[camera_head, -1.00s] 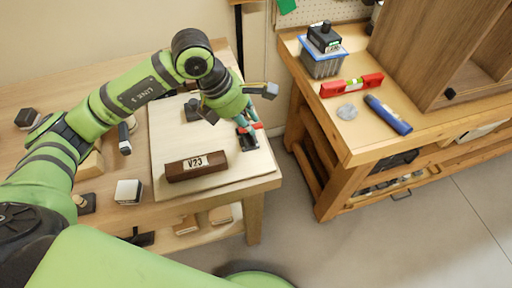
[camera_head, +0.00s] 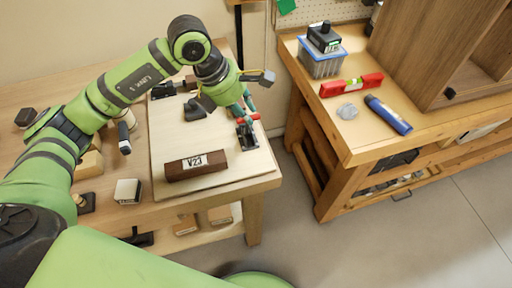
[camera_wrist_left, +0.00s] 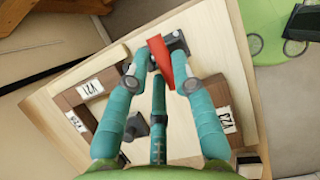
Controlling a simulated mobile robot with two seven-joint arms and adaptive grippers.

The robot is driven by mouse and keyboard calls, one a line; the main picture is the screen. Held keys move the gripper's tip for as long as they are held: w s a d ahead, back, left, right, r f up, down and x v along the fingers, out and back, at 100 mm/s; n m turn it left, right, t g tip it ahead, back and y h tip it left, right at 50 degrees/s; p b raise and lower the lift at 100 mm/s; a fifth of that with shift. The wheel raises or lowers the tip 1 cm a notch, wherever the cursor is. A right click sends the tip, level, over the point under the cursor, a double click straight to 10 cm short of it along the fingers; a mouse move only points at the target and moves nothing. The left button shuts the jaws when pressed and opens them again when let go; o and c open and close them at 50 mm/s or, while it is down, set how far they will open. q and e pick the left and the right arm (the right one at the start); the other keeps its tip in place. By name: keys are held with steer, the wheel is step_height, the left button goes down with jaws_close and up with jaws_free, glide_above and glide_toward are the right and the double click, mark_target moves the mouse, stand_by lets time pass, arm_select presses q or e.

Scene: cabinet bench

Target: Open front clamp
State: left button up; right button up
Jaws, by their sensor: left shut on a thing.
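The front clamp (camera_head: 246,138) is a small dark toggle clamp with a red handle (camera_head: 255,117), at the right edge of the pale board (camera_head: 222,138). In the left wrist view its red handle (camera_wrist_left: 159,55) lies between my teal fingers, and its dark base (camera_wrist_left: 177,41) shows just beyond. My left gripper (camera_head: 247,110) comes down from above and is shut on the red handle, which stands raised above the clamp's base. The fingers partly hide the handle in the head view. My right gripper is not in view.
A brown block marked V23 (camera_head: 196,165) lies on the board's near side. A dark piece (camera_head: 196,108) stands farther back. A white-topped block (camera_head: 128,191) sits left of the board. A second bench (camera_head: 350,140) stands to the right, across a gap.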

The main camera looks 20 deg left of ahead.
arm_select(q)
steer(key=shift+w+a+f, duration=0.1)
steer(key=shift+w+a, duration=0.05)
steer(key=shift+w+a+b, duration=0.2)
steer(key=shift+w+b, duration=0.05)
steer(key=shift+b, duration=0.05)
steer(key=shift+w+a+f+b, duration=0.15)
steer(key=shift+b, duration=0.15)
steer(key=o, duration=0.7)
steer(key=shift+c, duration=0.2)
steer(key=shift+w+a, duration=0.1)
steer(key=shift+w, duration=0.05)
